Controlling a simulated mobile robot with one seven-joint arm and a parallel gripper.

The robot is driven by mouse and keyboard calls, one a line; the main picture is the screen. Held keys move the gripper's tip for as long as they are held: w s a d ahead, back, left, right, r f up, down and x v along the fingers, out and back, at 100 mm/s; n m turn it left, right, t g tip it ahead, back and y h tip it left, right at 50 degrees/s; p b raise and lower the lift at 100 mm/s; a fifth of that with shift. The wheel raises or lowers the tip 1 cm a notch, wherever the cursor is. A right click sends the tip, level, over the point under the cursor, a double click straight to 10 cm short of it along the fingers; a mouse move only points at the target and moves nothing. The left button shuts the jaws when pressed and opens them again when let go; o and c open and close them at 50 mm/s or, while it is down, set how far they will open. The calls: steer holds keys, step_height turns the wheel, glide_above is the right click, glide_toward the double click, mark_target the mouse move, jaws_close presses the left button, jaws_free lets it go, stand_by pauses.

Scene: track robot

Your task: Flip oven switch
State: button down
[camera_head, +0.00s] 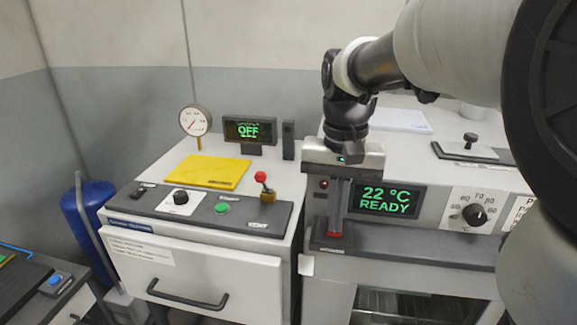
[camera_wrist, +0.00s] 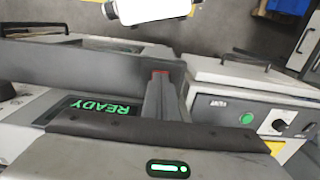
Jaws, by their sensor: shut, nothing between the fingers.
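The oven (camera_head: 440,255) is the white unit on the right. Its front panel has a display (camera_head: 388,200) reading "22 °C READY" and a round black temperature knob (camera_head: 475,214). A small dark red round part (camera_head: 323,184) sits on the panel left of the display. I cannot make out the switch; my gripper covers part of the panel there. My gripper (camera_head: 336,233) is shut and empty, pointing down in front of the panel just left of the display. Its red-tipped fingers also show in the wrist view (camera_wrist: 161,76), beside the display. I cannot tell whether they touch anything.
A dark ledge (camera_head: 420,248) runs below the oven panel. A blue cylinder (camera_head: 90,215) stands at far left.

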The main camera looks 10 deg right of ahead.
step_height(320, 180, up, 7)
steer(key=p, duration=0.5)
steer(key=shift+p, duration=0.3)
